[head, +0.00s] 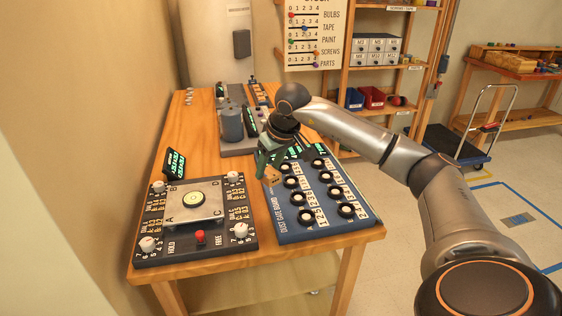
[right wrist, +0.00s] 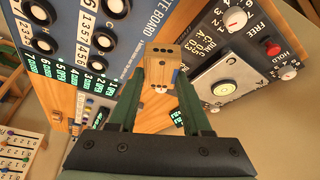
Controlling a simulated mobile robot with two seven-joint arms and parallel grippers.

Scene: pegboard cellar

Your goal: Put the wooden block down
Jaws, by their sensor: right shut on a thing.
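The small wooden block (head: 272,176) is light wood and hangs at the tips of my right gripper (head: 264,163). In the right wrist view the block (right wrist: 162,68) sits between the two green fingers of the right gripper (right wrist: 160,85), which are shut on it. In the head view the block appears over the left edge of the blue dust gate board (head: 283,218); its exact height above the table is hard to judge. My left gripper is not in view.
The wooden table (head: 193,138) carries a dark panel (head: 151,257) with knobs, a red button and a tilted plate at front left. A grey cylinder device (head: 231,122) stands farther back. Bare wood shows between the two boards.

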